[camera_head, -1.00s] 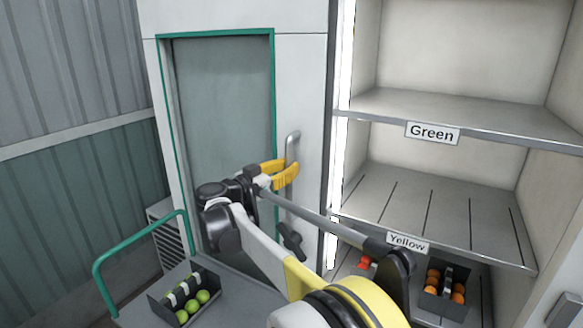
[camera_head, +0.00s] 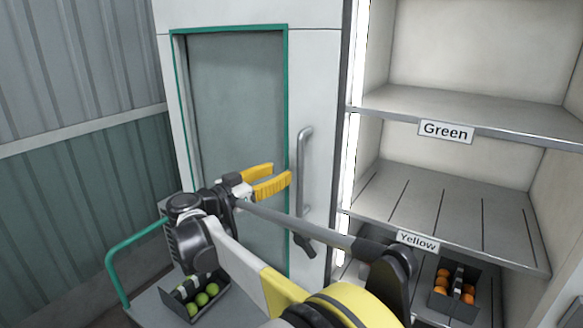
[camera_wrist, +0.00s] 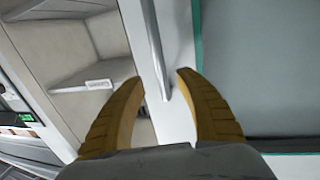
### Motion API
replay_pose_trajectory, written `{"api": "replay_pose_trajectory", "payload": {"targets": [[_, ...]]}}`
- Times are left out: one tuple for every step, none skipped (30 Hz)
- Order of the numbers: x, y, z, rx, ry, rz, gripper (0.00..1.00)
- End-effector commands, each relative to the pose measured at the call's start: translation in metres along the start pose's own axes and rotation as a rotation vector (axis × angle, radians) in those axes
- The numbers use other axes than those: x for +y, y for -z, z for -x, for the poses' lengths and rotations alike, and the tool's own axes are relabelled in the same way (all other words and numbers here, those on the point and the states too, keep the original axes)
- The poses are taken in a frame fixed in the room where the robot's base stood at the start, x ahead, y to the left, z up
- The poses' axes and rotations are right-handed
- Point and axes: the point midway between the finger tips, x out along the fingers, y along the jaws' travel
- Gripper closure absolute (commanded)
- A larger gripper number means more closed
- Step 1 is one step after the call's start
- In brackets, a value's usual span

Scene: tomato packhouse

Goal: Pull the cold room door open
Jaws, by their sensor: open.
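The cold room door is a white panel (camera_head: 315,90) with a large grey-green inset (camera_head: 235,110) edged in green. It looks shut, with no gap showing. Its vertical grey bar handle (camera_head: 304,170) is on the right side of the panel. My gripper (camera_head: 281,173) has its two yellow fingers open and empty, with the tips just left of the handle in the head view. In the wrist view the handle (camera_wrist: 154,45) runs down toward the space between the open fingertips (camera_wrist: 161,80), apart from both.
Open shelves (camera_head: 470,110) labelled Green and Yellow stand right of the door. Orange fruit (camera_head: 456,284) sits in a crate low down there. A trolley with a green rail (camera_head: 140,240) and a crate of green tomatoes (camera_head: 204,296) stands in front of the door's lower left.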

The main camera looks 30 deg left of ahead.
Motion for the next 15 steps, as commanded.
{"api": "replay_pose_trajectory", "payload": {"targets": [[0.0, 0.0, 0.009, 0.0, 0.001, 0.0, 0.59], [0.0, 0.0, 0.013, 0.0, 0.001, 0.0, 0.59], [0.0, 0.0, 0.018, 0.0, 0.001, 0.0, 0.59], [0.0, 0.0, 0.021, 0.0, 0.001, 0.0, 0.59], [0.0, 0.0, 0.023, 0.0, 0.001, 0.0, 0.59], [0.0, 0.0, 0.026, 0.0, 0.0, 0.0, 0.59], [0.0, 0.0, 0.027, 0.0, 0.0, 0.0, 0.59], [0.0, 0.0, 0.028, 0.0, 0.0, 0.0, 0.59], [0.0, 0.0, 0.028, 0.0, -0.001, 0.0, 0.59], [0.001, 0.0, 0.029, 0.0, -0.001, 0.0, 0.59], [0.001, 0.0, 0.029, 0.0, -0.001, 0.0, 0.59], [0.001, 0.0, 0.029, 0.0, -0.001, 0.0, 0.59], [0.001, 0.0, 0.029, 0.0, -0.001, 0.0, 0.59], [0.0, 0.0, 0.029, 0.0, -0.001, 0.0, 0.59], [0.0, 0.0, 0.029, 0.0, -0.001, 0.0, 0.59]]}}
